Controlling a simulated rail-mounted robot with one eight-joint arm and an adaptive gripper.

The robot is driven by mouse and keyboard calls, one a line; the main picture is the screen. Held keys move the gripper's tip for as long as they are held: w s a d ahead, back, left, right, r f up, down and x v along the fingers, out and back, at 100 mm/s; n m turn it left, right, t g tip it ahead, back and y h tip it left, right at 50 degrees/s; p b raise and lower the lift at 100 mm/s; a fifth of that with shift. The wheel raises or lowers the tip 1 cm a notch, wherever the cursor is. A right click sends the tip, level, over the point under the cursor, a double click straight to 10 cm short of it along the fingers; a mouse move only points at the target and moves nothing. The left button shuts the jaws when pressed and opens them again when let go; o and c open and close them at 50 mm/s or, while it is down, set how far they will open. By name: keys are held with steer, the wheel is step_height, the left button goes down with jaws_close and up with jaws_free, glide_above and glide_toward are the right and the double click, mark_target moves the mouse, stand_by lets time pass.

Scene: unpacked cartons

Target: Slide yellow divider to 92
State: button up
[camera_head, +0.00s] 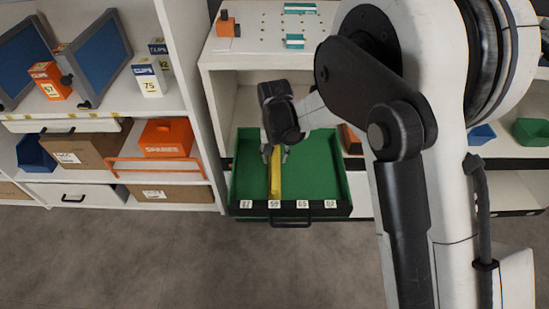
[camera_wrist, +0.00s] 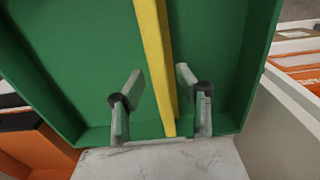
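The yellow divider (camera_head: 275,180) stands in an open green-lined drawer (camera_head: 320,182), running front to back left of the middle. Its front end lines up with the second number label (camera_head: 274,204) from the left, which looks like 59. Several small labels sit along the drawer's front edge; the others are too small to read surely. My gripper (camera_head: 275,152) is down in the drawer at the divider's rear part. In the wrist view, its fingers (camera_wrist: 160,105) are apart, one on each side of the divider (camera_wrist: 155,60), with gaps on both sides.
The drawer's side walls and black front with handle (camera_head: 290,224) enclose the divider. The green floor is bare on both sides. Shelves with boxes, orange bins and blue panels (camera_head: 100,58) stand at the left. A pegboard top (camera_head: 268,30) is behind.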

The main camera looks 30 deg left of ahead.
steer(key=shift+f, duration=0.1)
steer(key=shift+c, duration=0.5)
jaws_close()
